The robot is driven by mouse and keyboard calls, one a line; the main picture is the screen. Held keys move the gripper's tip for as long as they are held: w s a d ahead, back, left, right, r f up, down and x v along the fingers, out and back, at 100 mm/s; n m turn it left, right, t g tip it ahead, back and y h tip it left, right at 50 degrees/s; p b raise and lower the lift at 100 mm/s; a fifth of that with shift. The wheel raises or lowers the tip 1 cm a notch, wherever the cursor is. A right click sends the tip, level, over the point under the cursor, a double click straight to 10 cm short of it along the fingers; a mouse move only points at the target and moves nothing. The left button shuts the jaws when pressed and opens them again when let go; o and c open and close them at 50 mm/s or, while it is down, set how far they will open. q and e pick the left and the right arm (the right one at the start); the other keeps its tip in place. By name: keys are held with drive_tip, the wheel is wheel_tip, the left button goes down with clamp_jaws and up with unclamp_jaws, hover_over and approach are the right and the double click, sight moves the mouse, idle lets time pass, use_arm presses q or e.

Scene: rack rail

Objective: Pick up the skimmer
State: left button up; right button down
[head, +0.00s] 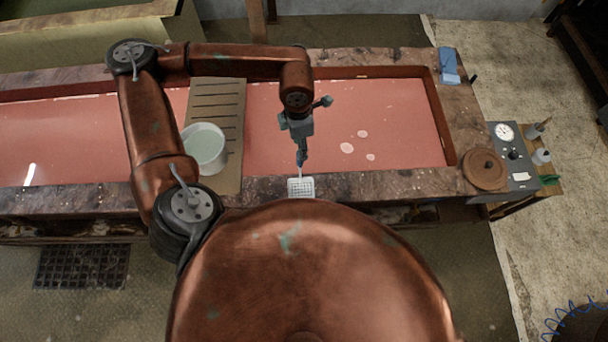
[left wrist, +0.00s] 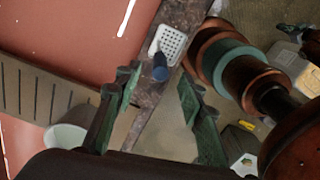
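The skimmer (head: 301,188) has a pale, perforated square head and lies at the near rim of the vat in the head view. In the left wrist view the skimmer (left wrist: 170,44) shows its white holed head, with a dark blue handle end (left wrist: 160,70) pointing toward the camera. My left gripper (head: 302,160) points down just behind the skimmer's head in the head view. In the left wrist view the left gripper (left wrist: 161,82) is open, its fingers apart with the handle end showing in the gap, beyond the tips. The skimmer is not gripped. My right gripper is not in view.
The long vat (head: 390,180) holds reddish liquid. A slatted board (head: 217,95) lies across it, bearing a white bucket (head: 204,148) left of the gripper. A round brown lid (head: 484,169) and gauge panel (head: 511,150) sit at right.

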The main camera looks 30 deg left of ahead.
sight(300, 164)
use_arm(q)
drive_tip(key=f+b, duration=0.3)
drive_tip(key=shift+w+a+f, duration=0.1)
drive_tip(key=shift+a+f, duration=0.15)
drive_tip(key=shift+a, duration=0.15)
drive_tip(key=shift+f+b, duration=0.45)
drive_tip(key=shift+b, duration=0.2)
drive_tip(key=shift+d+f+p, duration=0.15)
drive_tip(key=shift+f+p, duration=0.5)
drive_tip(key=shift+f, duration=0.8)
drive_tip(key=f+p, duration=0.1)
drive_tip(key=f, duration=0.1)
drive_tip(key=f+p, duration=0.1)
drive_tip(key=f, duration=0.1)
drive_tip(key=shift+s+d+f, duration=0.15)
drive_tip(key=shift+s+d, duration=0.05)
drive_tip(key=shift+f, duration=0.3)
drive_tip(key=shift+c, duration=0.5)
drive_tip(key=c, duration=0.8)
clamp_jaws()
